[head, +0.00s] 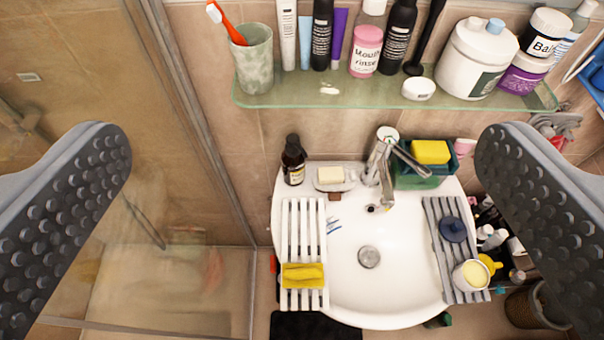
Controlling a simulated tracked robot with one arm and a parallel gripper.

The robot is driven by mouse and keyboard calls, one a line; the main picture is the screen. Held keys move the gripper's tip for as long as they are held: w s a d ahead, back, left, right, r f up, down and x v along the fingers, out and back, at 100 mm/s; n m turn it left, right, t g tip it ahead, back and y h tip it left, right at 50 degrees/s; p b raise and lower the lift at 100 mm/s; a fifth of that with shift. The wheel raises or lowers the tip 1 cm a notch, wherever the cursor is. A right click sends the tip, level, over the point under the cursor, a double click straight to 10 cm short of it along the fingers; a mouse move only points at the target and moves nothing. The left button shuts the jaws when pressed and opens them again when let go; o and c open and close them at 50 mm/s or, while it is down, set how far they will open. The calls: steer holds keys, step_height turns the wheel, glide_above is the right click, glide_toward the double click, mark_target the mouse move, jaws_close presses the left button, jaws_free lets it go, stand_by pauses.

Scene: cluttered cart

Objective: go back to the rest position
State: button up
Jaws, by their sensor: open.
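My gripper (303,165) is open, with its two dark studded finger pads wide apart at the left and right sides of the head view. Nothing is between the pads close up. The white sink (375,255) lies below and beyond them, with the silver faucet (382,160) at its back. A grey slatted rack (440,235) on the right holds a dark blue round lid (453,229) and an open jar with yellow contents (472,275).
A glass shelf (330,93) above the sink holds a cup with a toothbrush (254,60), a pink mouth rinse bottle (367,45), a white jar (475,60) and several tubes. A glass shower panel (190,140) stands left. Clutter and a basket (530,306) sit at lower right.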

steer(key=shift+t, duration=0.6)
steer(key=s+r, duration=0.2)
steer(key=r, duration=0.1)
steer(key=shift+s+r, duration=0.2)
steer(key=shift+s, duration=0.2)
